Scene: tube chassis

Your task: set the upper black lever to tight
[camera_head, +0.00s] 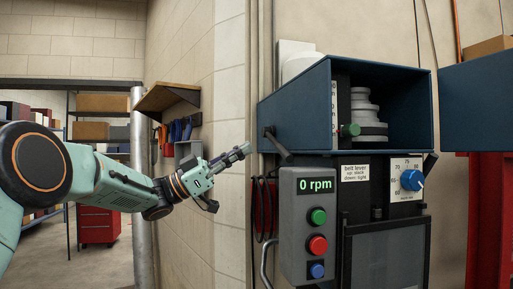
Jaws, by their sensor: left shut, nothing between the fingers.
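The upper black lever (277,143) sits on the left side of the machine, just below the blue belt housing (297,105). Its knob end points up and to the left. A white label (355,172) on the machine front appears to read "belt lever, up: slack, down: tight". My left gripper (246,150) is shut and empty. In the picture it is to the left of the lever, at about the same height, with a small gap between them. My right gripper is not in view.
Below the lever is a grey control box (295,261) with a "0 rpm" display and green, red and blue buttons. A blue dial (411,180) is at the right. The open housing shows stepped pulleys (362,108). A block wall (228,190) stands behind my gripper.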

